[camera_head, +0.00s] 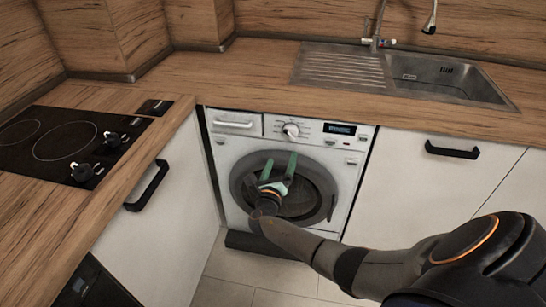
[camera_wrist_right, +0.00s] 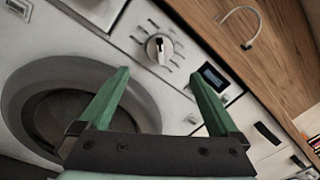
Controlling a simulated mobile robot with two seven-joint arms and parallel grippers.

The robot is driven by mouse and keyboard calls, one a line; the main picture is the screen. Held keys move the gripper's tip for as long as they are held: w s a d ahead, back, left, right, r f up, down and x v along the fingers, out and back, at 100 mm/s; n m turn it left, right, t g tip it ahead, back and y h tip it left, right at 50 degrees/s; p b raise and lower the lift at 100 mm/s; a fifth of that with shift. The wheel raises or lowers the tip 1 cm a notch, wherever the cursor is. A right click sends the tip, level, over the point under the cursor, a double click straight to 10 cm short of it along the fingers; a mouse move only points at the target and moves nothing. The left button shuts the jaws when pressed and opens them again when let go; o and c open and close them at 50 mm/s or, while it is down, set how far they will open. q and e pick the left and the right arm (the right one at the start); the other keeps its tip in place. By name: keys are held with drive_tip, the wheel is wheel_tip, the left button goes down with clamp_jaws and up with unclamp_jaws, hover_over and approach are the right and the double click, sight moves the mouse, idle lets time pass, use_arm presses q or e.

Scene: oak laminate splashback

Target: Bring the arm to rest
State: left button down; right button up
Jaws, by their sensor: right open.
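My right arm comes in from the lower right in the head view. Its gripper (camera_head: 279,170) is in front of the door of a white washing machine (camera_head: 350,160). The two green fingers are apart, with nothing between them. In the right wrist view the open gripper (camera_wrist_right: 160,95) points toward the machine's front panel, with the round dial (camera_wrist_right: 159,48) beyond the gap between the fingers. The round door (camera_wrist_right: 75,110) looks shut and is partly hidden by the left finger. I cannot tell the exact gap between fingers and machine. My left gripper is not in view.
A wooden worktop (camera_head: 250,75) runs above the machine, with a metal sink (camera_head: 440,75) at the right and a black hob (camera_head: 60,140) at the left. White cabinets with black handles flank the machine. Tiled floor (camera_head: 245,285) shows below.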

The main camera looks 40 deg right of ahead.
drive_tip(key=s+a+f+m+g+y+p, duration=0.3)
drive_tip(key=s+a+f+m+y+p, duration=0.2)
drive_tip(key=s+a+f+m+y, duration=0.85)
drive_tip(key=s+a+r+m+y+p, duration=0.1)
drive_tip(key=s+a+r+m, duration=0.3)
drive_tip(key=s+a+m, duration=0.2)
drive_tip(key=s+a+r+m+y+p, duration=0.1)
drive_tip(key=s+a+r+m, duration=0.3)
drive_tip(key=m, duration=0.7)
drive_tip(key=s+a+y, duration=0.1)
drive_tip(key=s+a, duration=0.1)
drive_tip(key=s, duration=0.1)
drive_tip(key=shift+s+a+r+t+p, duration=0.3)
drive_tip(key=shift+a+t+p, duration=0.1)
